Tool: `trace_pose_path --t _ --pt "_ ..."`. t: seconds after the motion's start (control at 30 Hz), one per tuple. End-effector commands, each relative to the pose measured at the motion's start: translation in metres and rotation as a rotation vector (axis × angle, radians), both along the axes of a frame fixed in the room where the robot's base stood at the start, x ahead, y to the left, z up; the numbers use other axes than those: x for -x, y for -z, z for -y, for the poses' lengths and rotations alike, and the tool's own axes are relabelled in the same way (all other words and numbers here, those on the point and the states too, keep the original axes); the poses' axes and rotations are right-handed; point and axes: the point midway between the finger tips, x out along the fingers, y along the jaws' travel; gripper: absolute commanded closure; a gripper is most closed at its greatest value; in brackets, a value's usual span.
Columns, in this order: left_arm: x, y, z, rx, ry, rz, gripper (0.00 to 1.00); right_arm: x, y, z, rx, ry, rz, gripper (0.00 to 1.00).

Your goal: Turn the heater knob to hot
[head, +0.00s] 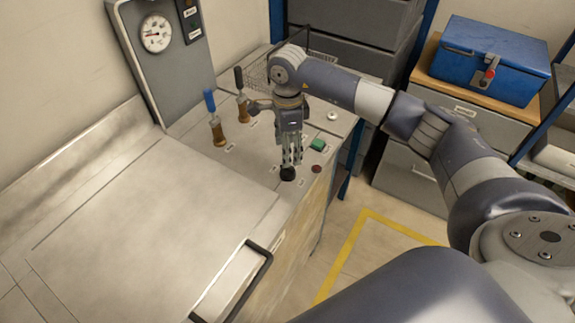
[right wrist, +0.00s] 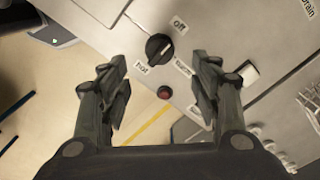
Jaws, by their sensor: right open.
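The heater knob (head: 288,174) is a small black knob near the front edge of the bench top. In the right wrist view the knob (right wrist: 158,47) sits among labels, with "Off" (right wrist: 180,25) above right and "Hot" (right wrist: 142,67) below left. A third label (right wrist: 183,69) is hard to read. I cannot tell surely which label the knob points at. My right gripper (head: 291,158) points down just over the knob. In the right wrist view its fingers (right wrist: 163,65) are apart, with the knob ahead between them and no visible contact. My left gripper is not in view.
A red button (head: 317,169) and a green button (head: 318,145) are close by the knob. Two upright levers, blue-handled (head: 211,105) and black-handled (head: 240,80), stand behind. A dial gauge (head: 155,33) is on the back panel. A bare metal lid (head: 140,230) lies left.

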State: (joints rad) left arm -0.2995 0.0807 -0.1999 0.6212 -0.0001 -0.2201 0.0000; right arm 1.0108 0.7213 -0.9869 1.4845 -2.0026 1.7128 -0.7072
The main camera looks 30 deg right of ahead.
Motion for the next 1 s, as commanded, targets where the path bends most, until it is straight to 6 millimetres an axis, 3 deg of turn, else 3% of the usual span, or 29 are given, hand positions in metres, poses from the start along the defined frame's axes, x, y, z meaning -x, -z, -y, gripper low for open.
trace_pose_path --t 0.2,0.4,0.83,1.0 --pt "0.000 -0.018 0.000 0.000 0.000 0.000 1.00 0.002 0.042 -0.001 -0.002 0.001 -0.007 0.42" --pt "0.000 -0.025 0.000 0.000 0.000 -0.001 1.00 0.001 0.071 -0.001 -0.003 0.001 -0.003 0.42" --pt "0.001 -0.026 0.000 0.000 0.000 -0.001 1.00 0.000 0.084 -0.001 -0.003 0.000 0.000 0.42" --pt "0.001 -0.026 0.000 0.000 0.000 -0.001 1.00 0.000 0.084 -0.001 -0.003 0.000 0.000 0.79"
